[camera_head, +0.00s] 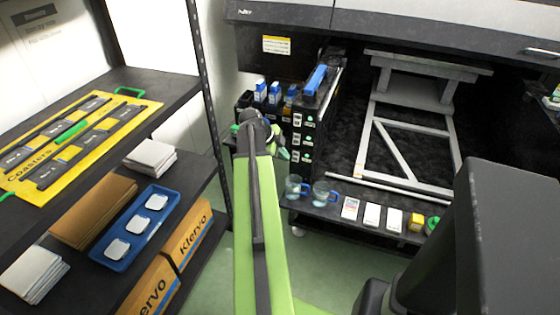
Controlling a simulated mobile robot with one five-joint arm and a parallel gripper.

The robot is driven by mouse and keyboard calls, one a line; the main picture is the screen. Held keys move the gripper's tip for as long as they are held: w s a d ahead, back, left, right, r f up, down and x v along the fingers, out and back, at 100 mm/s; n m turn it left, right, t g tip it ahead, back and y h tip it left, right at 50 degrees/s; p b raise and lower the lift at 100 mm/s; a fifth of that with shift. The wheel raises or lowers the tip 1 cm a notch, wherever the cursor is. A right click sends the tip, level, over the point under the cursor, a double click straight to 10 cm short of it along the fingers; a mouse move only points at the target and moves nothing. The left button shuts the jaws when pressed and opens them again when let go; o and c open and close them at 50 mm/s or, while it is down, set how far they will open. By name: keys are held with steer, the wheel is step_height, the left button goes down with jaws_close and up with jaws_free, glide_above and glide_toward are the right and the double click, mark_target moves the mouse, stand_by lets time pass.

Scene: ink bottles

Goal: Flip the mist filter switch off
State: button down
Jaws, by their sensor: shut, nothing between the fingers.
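My green arm reaches up the middle of the view. My gripper (282,152) is at its far end, small and partly hidden by the wrist, and it looks shut and empty. It is in front of a black ink unit (308,135) with white labels and green dots on its front. I cannot make out a mist filter switch; it may be hidden behind my arm or too small to tell. Whether the gripper touches the unit cannot be told.
Blue-and-white ink bottles (260,91) stand behind my gripper. Two clear blue cups (325,192) and several small boxes (371,216) stand on the low black shelf of the printer (430,30). A dark shelf rack with a blue tray (113,224) is at left. Green floor (330,262) is open between.

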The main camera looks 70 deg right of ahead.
mark_target(298, 159)
steer(key=d+f+b, duration=0.2)
steer(key=s+d+f+b, duration=0.1)
steer(key=d+f, duration=0.2)
steer(key=shift+s+d+f+b, duration=0.1)
steer(key=shift+s+b, duration=0.05)
steer(key=shift+b, duration=0.2)
steer(key=shift+d, duration=0.35)
steer(key=shift+f, duration=0.15)
steer(key=shift+d+h+b, duration=0.15)
steer(key=shift+h+b, duration=0.15)
steer(key=shift+b, duration=0.2)
steer(key=shift+r+p, duration=0.85)
